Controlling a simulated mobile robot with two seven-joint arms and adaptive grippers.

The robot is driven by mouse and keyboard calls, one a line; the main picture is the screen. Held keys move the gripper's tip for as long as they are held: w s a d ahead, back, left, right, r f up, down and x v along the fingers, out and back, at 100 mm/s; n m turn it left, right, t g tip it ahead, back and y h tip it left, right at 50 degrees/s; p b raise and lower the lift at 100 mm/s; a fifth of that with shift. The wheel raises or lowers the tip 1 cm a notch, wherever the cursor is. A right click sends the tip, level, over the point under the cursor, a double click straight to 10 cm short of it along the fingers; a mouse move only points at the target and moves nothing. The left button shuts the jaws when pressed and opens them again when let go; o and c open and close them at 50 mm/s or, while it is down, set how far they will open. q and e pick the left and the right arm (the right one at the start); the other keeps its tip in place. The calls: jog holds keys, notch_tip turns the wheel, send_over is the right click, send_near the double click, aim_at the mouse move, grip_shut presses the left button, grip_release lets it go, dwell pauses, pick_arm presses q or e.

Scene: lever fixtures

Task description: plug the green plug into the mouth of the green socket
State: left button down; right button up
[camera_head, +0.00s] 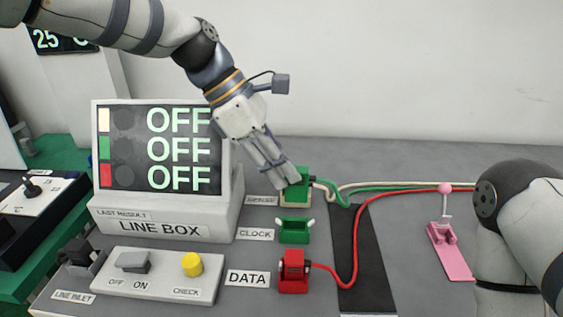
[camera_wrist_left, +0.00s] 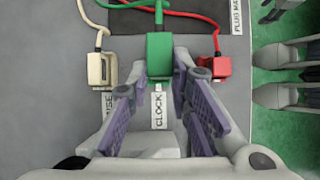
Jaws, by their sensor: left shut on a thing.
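My left gripper (camera_head: 284,181) is shut on the green plug (camera_head: 301,178), a block with a green cable leaving its far end. In the left wrist view the plug (camera_wrist_left: 160,55) shows between the fingers (camera_wrist_left: 160,82). The green socket (camera_head: 294,231) stands beside the CLOCK label (camera_head: 256,234), with light tabs at its sides and its mouth empty. In the head view the plug appears behind and above this socket, apart from it. In the wrist view I cannot make out the socket beneath the plug and gripper. My right gripper is out of view.
A red plug (camera_head: 291,263) sits at the DATA position in front. A cream plug (camera_wrist_left: 101,69) stands on the other side. The line box (camera_head: 165,222) shows three OFF rows. A switch panel (camera_head: 160,278) lies front left, a pink lever fixture (camera_head: 450,250) right.

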pick_arm(q)
jog(key=shift+f, duration=2.75)
jog(key=shift+f, duration=2.05)
jog(key=c, duration=1.4)
grip_release()
jog(key=v, duration=1.2)
